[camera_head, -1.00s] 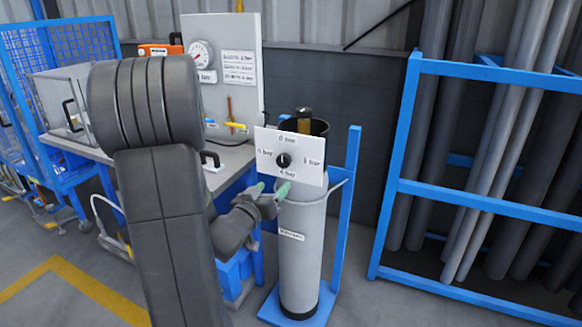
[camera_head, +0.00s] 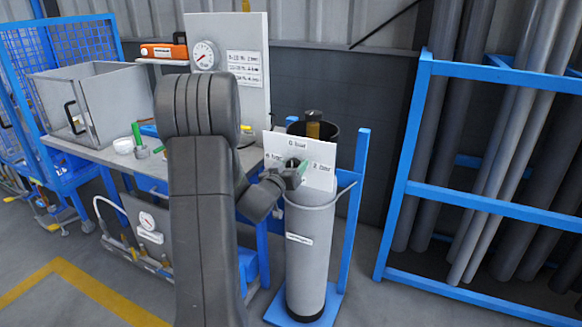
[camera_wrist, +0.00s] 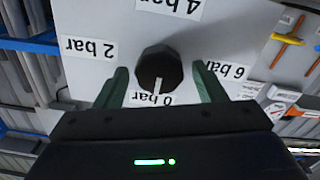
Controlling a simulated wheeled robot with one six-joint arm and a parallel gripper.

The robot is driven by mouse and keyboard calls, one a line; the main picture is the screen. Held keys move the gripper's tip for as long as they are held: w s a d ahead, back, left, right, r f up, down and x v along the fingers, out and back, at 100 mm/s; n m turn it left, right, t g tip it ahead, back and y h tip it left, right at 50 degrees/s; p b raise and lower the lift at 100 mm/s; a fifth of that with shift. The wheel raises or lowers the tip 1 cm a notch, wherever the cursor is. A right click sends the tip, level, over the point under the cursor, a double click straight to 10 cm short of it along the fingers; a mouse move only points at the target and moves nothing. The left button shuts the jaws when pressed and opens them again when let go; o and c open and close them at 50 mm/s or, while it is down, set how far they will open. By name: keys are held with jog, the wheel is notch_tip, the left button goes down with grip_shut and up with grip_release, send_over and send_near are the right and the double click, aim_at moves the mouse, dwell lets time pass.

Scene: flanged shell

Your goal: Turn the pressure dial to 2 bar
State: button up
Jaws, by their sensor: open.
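The pressure dial is a round black knob (camera_wrist: 160,68) on a white panel (camera_wrist: 230,25), which is seen upside down in the wrist view. Its white pointer mark faces the partly hidden 0 bar label. The 2 bar label (camera_wrist: 90,47) is at the left, 4 bar at the top, 6 bar at the right. In the head view the panel (camera_head: 320,152) stands above a grey cylinder, and my gripper (camera_head: 296,172) covers its lower middle. My gripper (camera_wrist: 161,78) is open, with one green finger on each side of the knob and gaps visible between.
A grey cylinder (camera_head: 306,255) stands in a blue frame (camera_head: 349,220) below the panel. A blue pipe rack (camera_head: 480,200) is at the right.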

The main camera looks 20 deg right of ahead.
jog(key=c, duration=1)
jog(key=shift+f+m+b, duration=0.15)
jog(key=shift+m+b, duration=0.15)
jog(key=shift+b, duration=0.05)
jog(key=shift+s+d+f+m+b, duration=0.1)
jog(key=shift+s+m+b, duration=0.05)
jog(key=shift+m+b, duration=3.95)
jog(key=shift+s+d+f+m+b, duration=0.1)
jog(key=shift+s+m+b, duration=0.05)
jog(key=shift+m+b, duration=3.95)
jog(key=shift+r+m+p, duration=0.1)
jog(key=shift+m+p, duration=0.2)
jog(key=shift+m, duration=0.3)
